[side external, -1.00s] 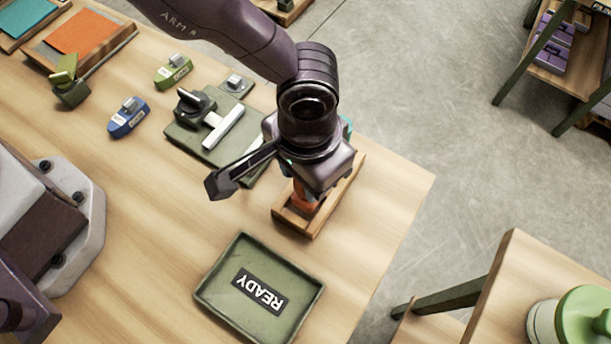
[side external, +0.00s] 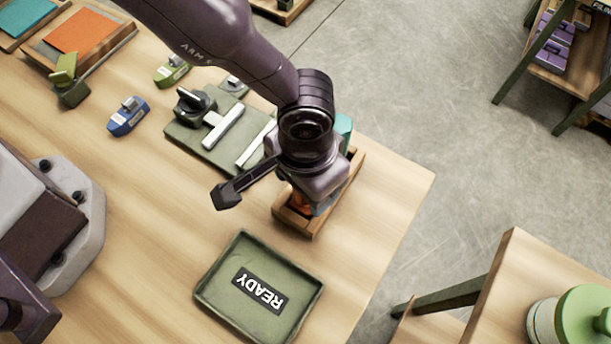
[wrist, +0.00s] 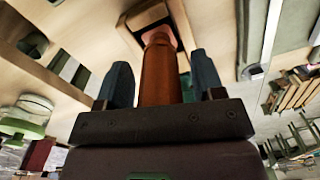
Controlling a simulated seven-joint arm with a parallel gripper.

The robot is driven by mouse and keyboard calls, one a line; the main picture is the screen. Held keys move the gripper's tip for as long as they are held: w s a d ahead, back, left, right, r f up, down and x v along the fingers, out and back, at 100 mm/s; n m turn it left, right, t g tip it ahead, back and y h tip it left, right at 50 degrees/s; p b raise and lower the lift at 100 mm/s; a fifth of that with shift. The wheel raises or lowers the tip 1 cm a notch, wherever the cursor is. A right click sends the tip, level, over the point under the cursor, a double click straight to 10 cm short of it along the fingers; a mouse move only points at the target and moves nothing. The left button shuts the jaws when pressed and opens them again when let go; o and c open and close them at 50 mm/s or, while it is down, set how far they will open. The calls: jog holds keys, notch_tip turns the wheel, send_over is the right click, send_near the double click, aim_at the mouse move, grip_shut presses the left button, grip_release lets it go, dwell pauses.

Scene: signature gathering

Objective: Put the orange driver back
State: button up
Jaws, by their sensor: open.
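The orange driver (wrist: 158,72) stands between my gripper's two blue-grey fingers in the wrist view, with visible gaps on both sides. Its far end meets a dark square opening in a wooden rack; how deep it sits I cannot tell. In the side view a bit of the driver's orange (side external: 299,203) shows under my gripper (side external: 308,204), low over the wooden rack (side external: 313,226). My gripper is open around the driver. My wrist hides most of the driver and the rack's middle.
A teal item (side external: 343,127) stands at the rack's far end. A green tray marked READY (side external: 211,296) lies in front. Bare table lies right of the rack.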

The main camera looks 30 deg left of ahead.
notch_tip(320, 180, up, 12)
jog(key=shift+r, duration=0.15)
dwell(0.3)
jog(key=shift+r, duration=0.1)
jog(key=w+a+r+n+t, duration=0.1)
jog(key=a+r, duration=0.5)
jog(key=a, duration=0.2)
jog(key=w+a+r+t, duration=0.1)
jog(key=w+a+r, duration=0.1)
jog(key=a+r, duration=0.55)
jog(key=s+a+r+n+t, duration=0.1)
jog(key=s+a, duration=0.4)
jog(key=a, duration=0.4)
jog(key=s+a+r+n+t, duration=0.1)
jog(key=s+a+t, duration=0.1)
jog(key=s+a, duration=0.4)
jog(key=a, duration=0.4)
jog(key=shift+t, duration=0.3)
